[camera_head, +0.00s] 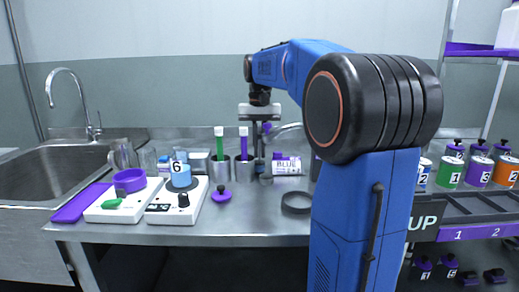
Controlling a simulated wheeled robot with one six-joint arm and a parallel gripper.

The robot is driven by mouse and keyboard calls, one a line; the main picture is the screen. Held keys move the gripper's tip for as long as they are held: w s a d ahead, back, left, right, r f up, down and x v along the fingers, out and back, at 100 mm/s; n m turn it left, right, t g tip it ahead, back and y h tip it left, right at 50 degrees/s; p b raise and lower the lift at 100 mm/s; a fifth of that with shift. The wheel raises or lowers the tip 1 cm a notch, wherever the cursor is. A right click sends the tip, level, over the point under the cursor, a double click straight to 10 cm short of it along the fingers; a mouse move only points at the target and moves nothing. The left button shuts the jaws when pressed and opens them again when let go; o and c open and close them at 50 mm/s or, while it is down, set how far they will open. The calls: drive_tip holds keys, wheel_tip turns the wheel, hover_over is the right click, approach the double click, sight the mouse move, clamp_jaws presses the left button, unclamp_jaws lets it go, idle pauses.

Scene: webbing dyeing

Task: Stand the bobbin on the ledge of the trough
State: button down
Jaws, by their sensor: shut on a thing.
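My gripper (259,122) is at the back of the steel bench, pointing down, above and behind the cups of tubes. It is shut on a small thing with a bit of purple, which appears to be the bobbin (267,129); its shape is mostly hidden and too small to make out. I cannot clearly pick out the trough or its ledge; my arm covers much of the bench's right side.
A black ring (297,203) is in front. A sink (50,172) is far left; numbered jars (449,170) stand right.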

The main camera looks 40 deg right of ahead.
drive_tip(key=shift+f, duration=0.1)
drive_tip(key=c, duration=1.8)
unclamp_jaws()
drive_tip(key=shift+c, duration=0.2)
